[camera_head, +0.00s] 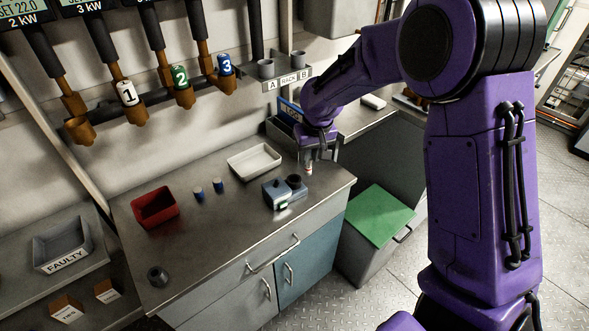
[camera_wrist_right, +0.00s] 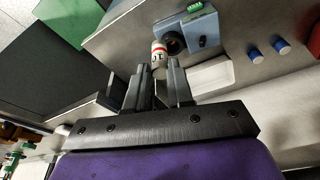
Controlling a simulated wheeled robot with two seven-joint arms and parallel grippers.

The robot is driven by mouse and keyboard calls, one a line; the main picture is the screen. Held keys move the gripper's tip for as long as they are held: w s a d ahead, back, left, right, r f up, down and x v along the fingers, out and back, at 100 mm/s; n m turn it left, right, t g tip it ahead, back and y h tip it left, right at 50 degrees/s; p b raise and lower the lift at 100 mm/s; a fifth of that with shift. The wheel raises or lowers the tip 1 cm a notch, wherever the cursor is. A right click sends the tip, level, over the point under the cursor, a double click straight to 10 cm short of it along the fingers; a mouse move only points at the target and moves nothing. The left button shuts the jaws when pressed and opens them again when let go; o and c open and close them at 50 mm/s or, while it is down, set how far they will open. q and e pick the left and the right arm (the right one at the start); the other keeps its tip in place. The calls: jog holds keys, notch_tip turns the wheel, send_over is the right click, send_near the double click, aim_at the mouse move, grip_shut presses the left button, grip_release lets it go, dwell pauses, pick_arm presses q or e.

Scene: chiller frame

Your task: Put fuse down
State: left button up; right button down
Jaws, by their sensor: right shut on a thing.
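My right gripper (camera_head: 308,158) reaches down over the back right of the metal counter. It is shut on a small white fuse with a red band (camera_head: 309,169). In the right wrist view the fuse (camera_wrist_right: 158,50) sticks out past the fingertips (camera_wrist_right: 158,78), its marking only partly readable. The fuse is just right of a blue-grey device (camera_head: 276,194) with a dark round socket (camera_head: 295,181). I cannot tell whether the fuse touches the counter. My left gripper is not in view.
On the counter stand a white tray (camera_head: 238,168), two blue cylinders (camera_head: 218,186), a red bin (camera_head: 138,214) and a dark cup (camera_head: 157,277). A grey FAULTY bin (camera_head: 48,250) stands left. A rack marked A and B (camera_head: 289,79) is on the wall. The counter's front middle is clear.

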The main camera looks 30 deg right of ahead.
jog(key=w+f+p, duration=0.1)
jog(key=w+f, duration=0.1)
jog(key=f, duration=0.1)
jog(key=w+f+p, duration=0.1)
jog(key=w+f, duration=0.1)
jog(key=f, duration=0.1)
jog(key=w+f+p, duration=0.1)
jog(key=w+f, duration=0.1)
jog(key=f, duration=0.1)
jog(key=shift+w+a, duration=0.25)
jog(key=shift+f, duration=0.35)
jog(key=shift+f, duration=0.1)
jog(key=c, duration=1)
grip_release()
jog(key=shift+f, duration=0.1)
jog(key=shift+r, duration=0.3)
jog(key=b+v, duration=0.2)
jog(key=v, duration=0.9)
jog(key=shift+r, duration=0.4)
